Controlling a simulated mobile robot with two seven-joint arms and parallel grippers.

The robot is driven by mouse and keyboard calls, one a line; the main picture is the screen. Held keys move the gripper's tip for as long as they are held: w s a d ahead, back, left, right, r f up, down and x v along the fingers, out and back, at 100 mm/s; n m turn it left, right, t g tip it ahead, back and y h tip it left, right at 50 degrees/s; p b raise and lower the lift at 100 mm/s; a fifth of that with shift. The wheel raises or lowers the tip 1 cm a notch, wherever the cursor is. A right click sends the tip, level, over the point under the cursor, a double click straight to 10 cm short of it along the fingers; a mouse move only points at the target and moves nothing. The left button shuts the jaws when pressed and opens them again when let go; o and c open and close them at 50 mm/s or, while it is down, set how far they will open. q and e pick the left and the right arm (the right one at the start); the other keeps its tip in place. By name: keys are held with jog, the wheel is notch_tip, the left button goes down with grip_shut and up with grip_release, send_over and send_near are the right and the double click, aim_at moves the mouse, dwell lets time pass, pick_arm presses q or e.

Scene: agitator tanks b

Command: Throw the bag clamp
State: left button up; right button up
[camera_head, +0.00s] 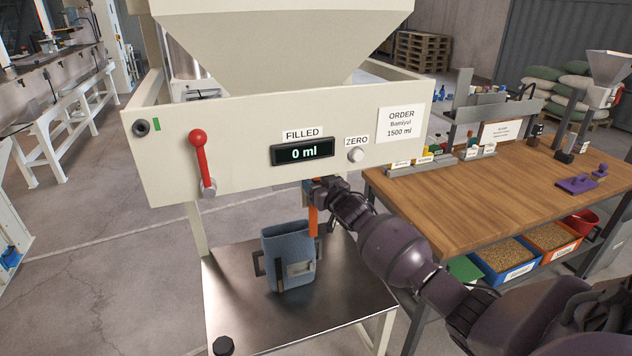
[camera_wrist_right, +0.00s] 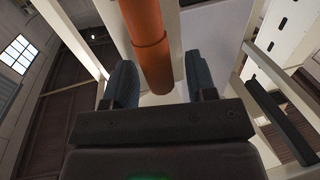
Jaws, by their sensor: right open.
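An orange handle (camera_head: 313,221) hangs down below the front panel of the filling machine; it looks like the bag clamp's lever, though no label shows. My right gripper (camera_head: 320,186) is just under the panel at the handle's upper part. In the right wrist view my right gripper (camera_wrist_right: 160,65) is open. The orange handle (camera_wrist_right: 150,45) runs down between its two dark fingers, with a visible gap on each side. The clamp's upper part is hidden behind the panel and my gripper. A blue-grey open-topped container (camera_head: 288,258) stands upright on the steel platform, beside the handle. My left gripper is out of view.
The machine's panel (camera_head: 240,170) carries a red-knobbed lever (camera_head: 200,160), a display (camera_head: 302,152) reading 0 ml and a ZERO button (camera_head: 355,155). The steel platform (camera_head: 240,310) is mostly bare. A wooden workbench (camera_head: 450,200) stands right, with bins below.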

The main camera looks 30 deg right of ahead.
jog(key=shift+w, duration=0.25)
jog(key=shift+c, duration=0.5)
grip_shut()
jog(key=shift+f, duration=0.1)
